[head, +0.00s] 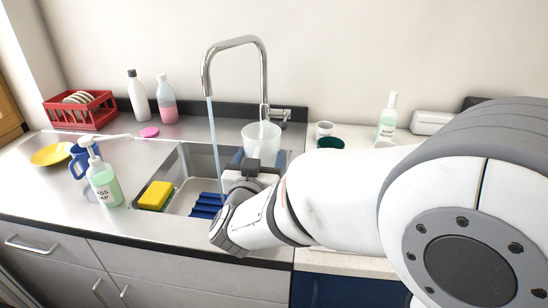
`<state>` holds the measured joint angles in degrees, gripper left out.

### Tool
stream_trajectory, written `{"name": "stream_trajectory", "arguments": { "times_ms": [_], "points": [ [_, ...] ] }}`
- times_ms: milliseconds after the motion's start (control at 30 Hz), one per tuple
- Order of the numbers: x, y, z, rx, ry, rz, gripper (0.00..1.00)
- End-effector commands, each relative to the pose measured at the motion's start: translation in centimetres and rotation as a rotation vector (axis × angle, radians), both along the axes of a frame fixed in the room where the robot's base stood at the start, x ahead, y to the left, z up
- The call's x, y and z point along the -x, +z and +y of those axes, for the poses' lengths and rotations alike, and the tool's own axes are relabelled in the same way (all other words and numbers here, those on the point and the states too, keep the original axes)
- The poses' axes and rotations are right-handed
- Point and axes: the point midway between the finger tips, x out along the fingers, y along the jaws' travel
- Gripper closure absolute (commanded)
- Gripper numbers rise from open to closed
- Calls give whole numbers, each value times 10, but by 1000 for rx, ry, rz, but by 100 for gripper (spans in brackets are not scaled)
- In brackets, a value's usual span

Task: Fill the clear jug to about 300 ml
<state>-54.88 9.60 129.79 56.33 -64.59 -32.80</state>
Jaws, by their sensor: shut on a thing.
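The clear jug (261,133) is upright over the right part of the sink, under the tap's column side. My gripper (251,163) is shut on the jug from the near side; its fingers are partly hidden by my wrist. The tap (235,43) is running, and a thin water stream (213,135) falls from its spout into the sink, left of the jug and apart from it in this view. The jug looks pale and see-through; I cannot tell a water level or markings in it.
The sink (180,182) holds a yellow sponge (156,195) and a blue rack (207,207). A soap bottle (104,184), blue mug (80,160) and yellow plate (52,154) stand left.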

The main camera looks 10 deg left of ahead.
Motion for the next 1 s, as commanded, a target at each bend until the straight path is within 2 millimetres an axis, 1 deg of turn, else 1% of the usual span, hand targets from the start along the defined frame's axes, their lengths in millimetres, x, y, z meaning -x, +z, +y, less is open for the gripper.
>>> {"name": "stream_trajectory", "arguments": {
  "times_ms": [300, 500, 700, 1000],
  "points": [
    [-11, 1, 31, -1, 2, -1, 57],
    [-17, 1, 47, -1, 2, -1, 57],
    [-20, 1, 56, -1, 2, -1, 57],
    [-20, 0, 58, -1, 3, -1, 57]
  ]
}}
